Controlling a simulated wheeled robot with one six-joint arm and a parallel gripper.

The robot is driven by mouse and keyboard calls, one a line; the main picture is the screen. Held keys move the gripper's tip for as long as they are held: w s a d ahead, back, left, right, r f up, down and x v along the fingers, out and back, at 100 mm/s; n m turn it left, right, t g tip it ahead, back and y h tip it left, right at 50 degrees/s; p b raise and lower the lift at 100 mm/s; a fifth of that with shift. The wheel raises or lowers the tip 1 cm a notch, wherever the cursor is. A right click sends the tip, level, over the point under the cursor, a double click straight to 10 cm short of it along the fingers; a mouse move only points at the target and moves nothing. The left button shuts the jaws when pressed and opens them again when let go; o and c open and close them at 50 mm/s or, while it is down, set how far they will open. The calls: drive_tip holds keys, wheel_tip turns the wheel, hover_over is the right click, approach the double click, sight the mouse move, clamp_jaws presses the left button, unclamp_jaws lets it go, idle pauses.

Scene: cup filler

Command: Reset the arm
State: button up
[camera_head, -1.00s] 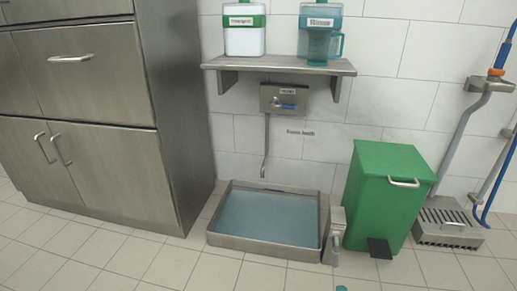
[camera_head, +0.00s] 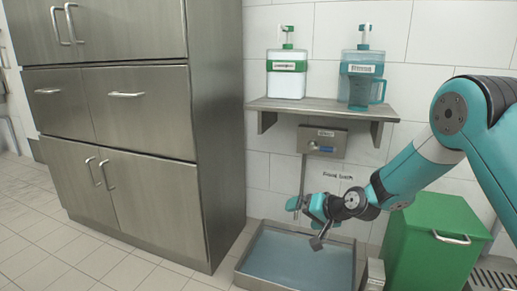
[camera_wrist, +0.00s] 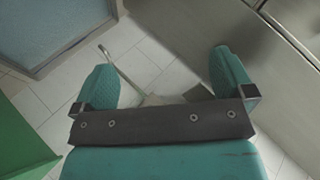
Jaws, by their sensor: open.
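My arm reaches in from the right edge in the head view, teal with dark joints. My gripper (camera_head: 306,222) hangs in front of the wall, over the shallow steel basin (camera_head: 240,272) with a blue bottom. In the wrist view my gripper (camera_wrist: 163,78) shows two teal fingers spread wide apart. Nothing is between them except tiled floor and a thin metal rod farther off. The gripper is open and empty.
A steel cabinet (camera_head: 120,110) stands at the left. A shelf (camera_head: 320,108) holds a white dispenser (camera_head: 286,82) and a teal dispenser (camera_head: 358,86). A green bin (camera_head: 430,250) stands right of the basin, partly behind my arm. Floor at lower left is clear.

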drive_tip(key=s+a+r+n+g+h, duration=0.1)
drive_tip(key=s+r+n+g, duration=0.15)
drive_tip(key=s+r, duration=0.55)
drive_tip(key=s+a+r+n+g, duration=0.25)
drive_tip(key=s+r, duration=0.25)
drive_tip(key=s, duration=0.6)
drive_tip(key=s+d+r+n+g+h, duration=0.1)
drive_tip(key=s+d+r+n, duration=0.15)
drive_tip(key=s, duration=0.75)
drive_tip(key=s+d+r+n+g+h, duration=0.1)
drive_tip(key=s+d+n+g+h, duration=0.15)
drive_tip(key=s, duration=0.85)
wheel_tip(320, 180, up, 36)
drive_tip(key=w+m+p, duration=0.1)
drive_tip(key=p, duration=3.5)
drive_tip(key=shift+d+t+y, duration=0.25)
drive_tip(key=shift+t+y, duration=0.1)
drive_tip(key=shift+y, duration=0.1)
drive_tip(key=shift+w, duration=0.1)
